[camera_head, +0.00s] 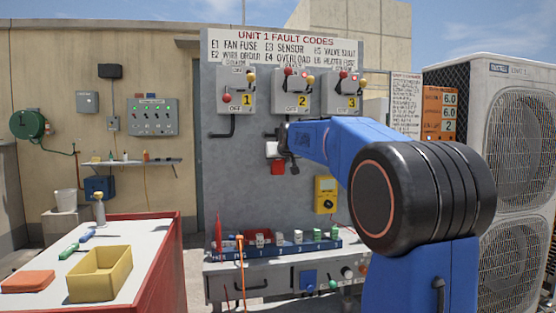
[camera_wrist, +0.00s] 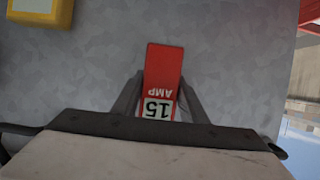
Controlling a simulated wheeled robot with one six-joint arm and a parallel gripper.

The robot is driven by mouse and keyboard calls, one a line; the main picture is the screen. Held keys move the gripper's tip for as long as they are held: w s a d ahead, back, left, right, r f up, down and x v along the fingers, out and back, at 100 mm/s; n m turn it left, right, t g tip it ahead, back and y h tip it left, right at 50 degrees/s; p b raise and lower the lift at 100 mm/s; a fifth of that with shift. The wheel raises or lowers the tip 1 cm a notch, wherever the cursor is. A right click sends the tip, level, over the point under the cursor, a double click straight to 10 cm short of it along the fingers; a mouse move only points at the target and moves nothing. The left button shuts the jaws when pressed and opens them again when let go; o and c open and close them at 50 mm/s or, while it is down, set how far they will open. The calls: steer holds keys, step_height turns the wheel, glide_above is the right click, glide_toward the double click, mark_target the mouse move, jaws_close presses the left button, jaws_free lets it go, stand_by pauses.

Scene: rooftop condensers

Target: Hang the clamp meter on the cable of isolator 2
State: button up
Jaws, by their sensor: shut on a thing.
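My gripper (camera_head: 278,153) is shut on a red block marked "15 AMP" (camera_wrist: 163,72), held in front of the grey panel (camera_head: 235,170). The block also shows below the gripper in the head view (camera_head: 278,168). A yellow device with a dark dial (camera_head: 325,195), possibly the clamp meter, is on the panel, lower right of my gripper; part of it shows at the wrist view's upper left (camera_wrist: 40,10). Isolator 2 (camera_head: 291,101) is above my gripper, between isolator 1 (camera_head: 235,104) and isolator 3 (camera_head: 340,103). My arm hides most of the cable area below isolators 2 and 3.
A blue rack (camera_head: 265,250) with several small blocks stands on the grey bench below the panel. A red cart (camera_head: 155,270) with a yellow bin (camera_head: 100,275) is at left. Large condenser units (camera_head: 500,90) stand at right, close to my arm.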

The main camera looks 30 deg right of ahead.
steer(key=shift+f, duration=0.2)
steer(key=o, duration=1.3)
steer(key=v, duration=1.7)
steer(key=shift+s+a, duration=0.1)
steer(key=shift+s, duration=0.15)
steer(key=shift+a+f, duration=0.1)
steer(key=s+a+f+n+g+y, duration=0.1)
steer(key=s+a+f, duration=0.4)
steer(key=s+f, duration=0.7)
steer(key=s+a+f+n+g+y, duration=0.1)
steer(key=s+a+f+g, duration=0.3)
steer(key=s+f, duration=0.8)
steer(key=s+a+f+n+g+y, duration=0.1)
steer(key=s+a+f+g, duration=0.2)
steer(key=s+a+f, duration=0.5)
steer(key=shift+s+a+f+y, duration=0.1)
steer(key=shift+s+f, duration=0.7)
steer(key=shift+f, duration=0.9)
steer(key=shift+s+a+f+y, duration=0.1)
steer(key=shift+s+f, duration=0.65)
steer(key=shift+f, duration=0.95)
steer(key=shift+s+a+f+y, duration=0.1)
steer(key=shift+s+f, duration=0.7)
steer(key=shift+f, duration=0.9)
